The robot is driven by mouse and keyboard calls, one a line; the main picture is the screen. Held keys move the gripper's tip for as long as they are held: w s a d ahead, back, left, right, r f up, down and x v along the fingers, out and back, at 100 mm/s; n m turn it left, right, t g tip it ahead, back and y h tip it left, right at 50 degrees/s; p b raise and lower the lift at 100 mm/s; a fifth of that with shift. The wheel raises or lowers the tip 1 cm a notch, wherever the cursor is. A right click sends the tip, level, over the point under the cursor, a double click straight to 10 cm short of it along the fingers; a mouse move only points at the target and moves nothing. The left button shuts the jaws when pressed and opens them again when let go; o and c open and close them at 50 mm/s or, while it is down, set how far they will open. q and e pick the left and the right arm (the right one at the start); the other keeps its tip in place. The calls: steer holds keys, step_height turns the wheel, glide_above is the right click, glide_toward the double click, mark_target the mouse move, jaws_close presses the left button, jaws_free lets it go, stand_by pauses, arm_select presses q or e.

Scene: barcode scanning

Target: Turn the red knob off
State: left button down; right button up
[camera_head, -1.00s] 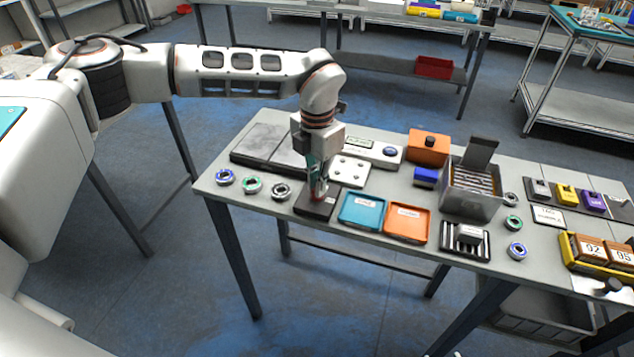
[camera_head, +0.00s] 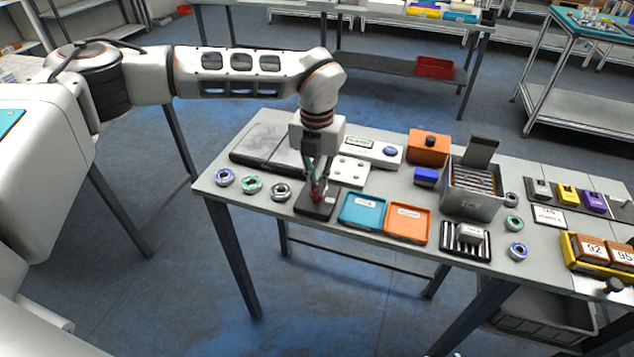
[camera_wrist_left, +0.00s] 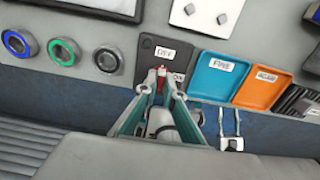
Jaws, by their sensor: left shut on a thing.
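The red knob (camera_wrist_left: 161,72) sits on a dark switch plate (camera_wrist_left: 147,49) with white labels, OFF toward the top and ON at the lower right in the left wrist view. In the head view the plate (camera_head: 327,213) lies near the table's front edge. My left gripper (camera_wrist_left: 160,75) points down at the plate, its fingertips closed around the knob; in the head view the left gripper (camera_head: 318,194) hides most of the knob.
Blue (camera_head: 224,177), green (camera_head: 251,184) and grey rings lie left of the plate. A teal FINE tray (camera_head: 362,211) and an orange tray (camera_head: 407,223) stand close on its right.

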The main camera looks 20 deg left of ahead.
mark_target(317, 187)
arm_select(q)
steer(key=c, duration=2.2)
jaws_free()
steer(key=shift+o, duration=0.2)
steer(key=shift+r, duration=0.1)
step_height(317, 187, up, 12)
